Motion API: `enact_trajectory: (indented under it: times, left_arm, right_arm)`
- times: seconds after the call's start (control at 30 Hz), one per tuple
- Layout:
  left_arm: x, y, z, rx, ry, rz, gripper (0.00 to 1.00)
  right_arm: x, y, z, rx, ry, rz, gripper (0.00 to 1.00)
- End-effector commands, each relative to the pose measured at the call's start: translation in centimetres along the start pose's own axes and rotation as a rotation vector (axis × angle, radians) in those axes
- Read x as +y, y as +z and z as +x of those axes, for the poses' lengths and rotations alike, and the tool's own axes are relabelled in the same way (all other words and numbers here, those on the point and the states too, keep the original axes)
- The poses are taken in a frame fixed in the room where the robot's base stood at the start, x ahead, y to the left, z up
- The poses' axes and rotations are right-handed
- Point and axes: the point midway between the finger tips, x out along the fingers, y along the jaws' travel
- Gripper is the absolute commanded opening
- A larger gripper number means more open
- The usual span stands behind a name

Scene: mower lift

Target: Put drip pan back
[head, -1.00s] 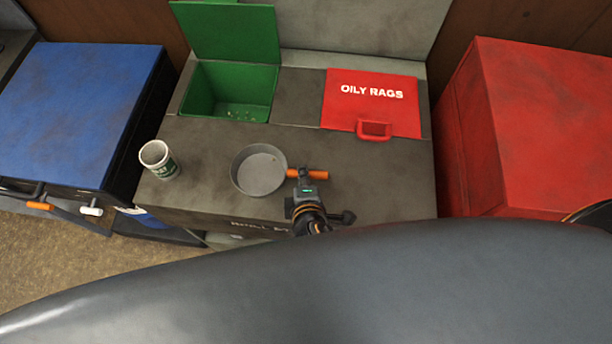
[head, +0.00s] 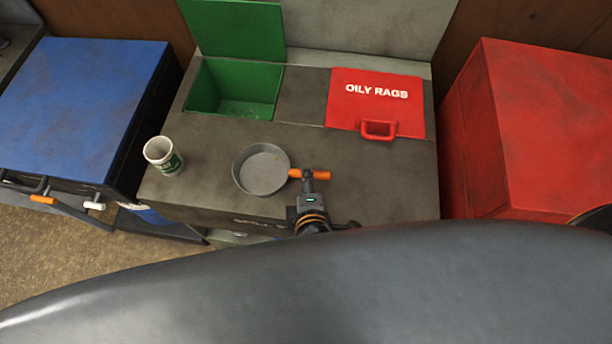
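The drip pan (head: 262,170) is a round grey metal pan with an orange handle (head: 322,174) pointing right. It is over the front middle of the grey bench (head: 390,185); whether it rests on the top or hangs just above it is hard to tell. My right gripper (head: 308,175) reaches up from below, its narrow fingers closed across the handle, with orange showing on both sides. The lower arm is hidden behind a dark curved surface. My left gripper is not in view.
A white and green cup (head: 163,156) stands left of the pan. Behind are an open green bin (head: 235,88) and a red OILY RAGS lid (head: 377,95). Blue (head: 80,105) and red (head: 550,125) cabinets flank the bench. A dark curved surface (head: 300,290) fills the foreground.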

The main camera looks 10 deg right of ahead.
Motion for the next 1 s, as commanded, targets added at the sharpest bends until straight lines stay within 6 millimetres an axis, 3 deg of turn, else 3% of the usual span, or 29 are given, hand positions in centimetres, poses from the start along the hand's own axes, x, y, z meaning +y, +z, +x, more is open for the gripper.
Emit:
enact_trajectory:
  times: [0.2, 0.4, 0.6, 1.0]
  left_arm:
    - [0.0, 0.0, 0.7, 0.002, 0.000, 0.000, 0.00]
    - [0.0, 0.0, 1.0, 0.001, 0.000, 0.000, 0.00]
    - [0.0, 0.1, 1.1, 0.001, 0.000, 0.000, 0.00]
    - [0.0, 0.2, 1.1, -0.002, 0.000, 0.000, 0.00]
  right_arm:
    - [-0.3, 0.0, -4.9, 0.001, -0.004, 0.000, 0.42]
    - [-0.1, 0.0, -7.8, 0.001, -0.001, 0.000, 0.42]
    - [0.0, 0.0, -8.6, 0.000, 0.001, 0.000, 0.42]
    - [0.0, 0.0, -8.6, 0.000, 0.001, -0.001, 0.42]
